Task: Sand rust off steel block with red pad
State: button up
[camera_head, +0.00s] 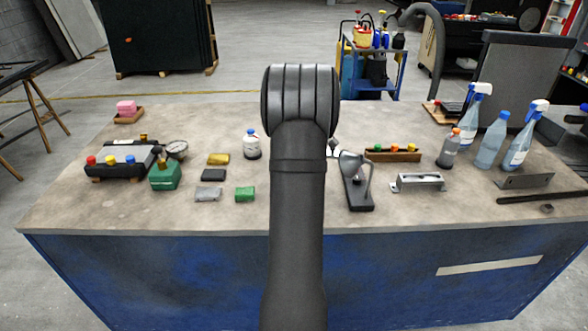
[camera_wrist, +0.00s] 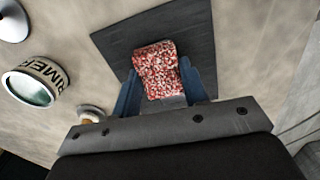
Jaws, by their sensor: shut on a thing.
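The red pad (camera_wrist: 156,70), speckled red and white, is between the two blue fingers of my gripper (camera_wrist: 163,88) in the wrist view. The fingers are shut on its sides. Behind the pad is a dark, flat, square plate (camera_wrist: 190,35); I cannot tell whether the pad touches it or whether it is the steel block. No rust shows clearly on its visible part. A small grey patch shows at the pad's near edge. In the head view my own arm hides my gripper, the pad and the plate.
In the wrist view a lettered, open-topped round container (camera_wrist: 35,84) stands left of the plate. A black stand (camera_head: 357,190) and metal bracket (camera_head: 417,182) are right. Spray bottles (camera_head: 490,142) stand farther right.

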jog(key=shift+d, duration=0.75)
jog(key=a, duration=0.7)
jog(key=shift+s+a, duration=0.1)
jog(key=shift+a, duration=0.05)
notch_tip(320, 180, up, 8)
dwell(0.4)
